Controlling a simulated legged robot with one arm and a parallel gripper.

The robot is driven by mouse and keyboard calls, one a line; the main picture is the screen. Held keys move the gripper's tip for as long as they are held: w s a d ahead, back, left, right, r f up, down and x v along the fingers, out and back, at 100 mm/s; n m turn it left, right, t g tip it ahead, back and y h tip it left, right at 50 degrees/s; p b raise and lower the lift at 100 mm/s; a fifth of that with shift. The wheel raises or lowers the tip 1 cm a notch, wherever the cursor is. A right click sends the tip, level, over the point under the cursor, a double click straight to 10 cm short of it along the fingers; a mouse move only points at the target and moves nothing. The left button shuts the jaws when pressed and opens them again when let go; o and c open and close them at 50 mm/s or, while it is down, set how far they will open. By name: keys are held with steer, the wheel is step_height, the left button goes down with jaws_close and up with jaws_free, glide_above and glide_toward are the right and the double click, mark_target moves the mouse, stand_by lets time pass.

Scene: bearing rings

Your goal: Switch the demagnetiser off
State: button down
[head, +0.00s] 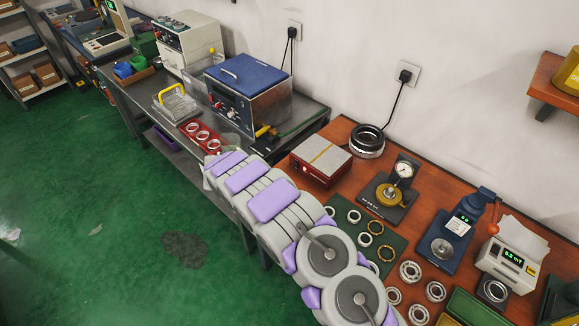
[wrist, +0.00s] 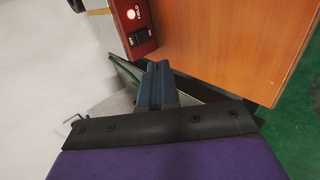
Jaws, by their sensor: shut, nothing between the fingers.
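The demagnetiser (head: 318,166) is a red box with a grey top and a yellowish stripe, at the left end of the wooden bench. Its front shows a small lit lamp (head: 305,169). In the wrist view the red front (wrist: 134,24) is at the top, with the glowing lamp (wrist: 131,14) and a black rocker switch (wrist: 139,37). My gripper (wrist: 158,64) is shut and empty, its blue-grey fingers just below the switch in the picture and apart from it. In the head view my arm passes in front of the bench, and I cannot make out the fingers.
The wooden bench (head: 340,131) also holds a black ring (head: 367,141), a dial gauge stand (head: 389,190), and a green mat (head: 345,213) with several rings. A grey bench (head: 312,110) with a blue-lidded machine (head: 250,88) adjoins it at left. The green floor in front is open.

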mark_target(295, 162)
steer(key=b+x, duration=0.1)
steer(key=x, duration=0.9)
steer(key=shift+w+d+f, duration=0.1)
steer(key=shift+f, duration=0.1)
steer(key=shift+w+d+r+b, duration=0.2)
steer(key=shift+w+d, duration=0.35)
steer(key=shift+w+d+r+b, duration=0.15)
steer(key=shift+w+d+r, duration=0.05)
steer(key=shift+w+d, duration=0.35)
steer(key=shift+w+d+r, duration=0.1)
steer(key=shift+w+d, duration=0.1)
steer(key=shift+w, duration=0.15)
steer(key=shift+w+d, duration=0.1)
steer(key=shift+d, duration=0.05)
steer(key=shift+r, duration=0.2)
steer(key=shift+r, duration=0.7)
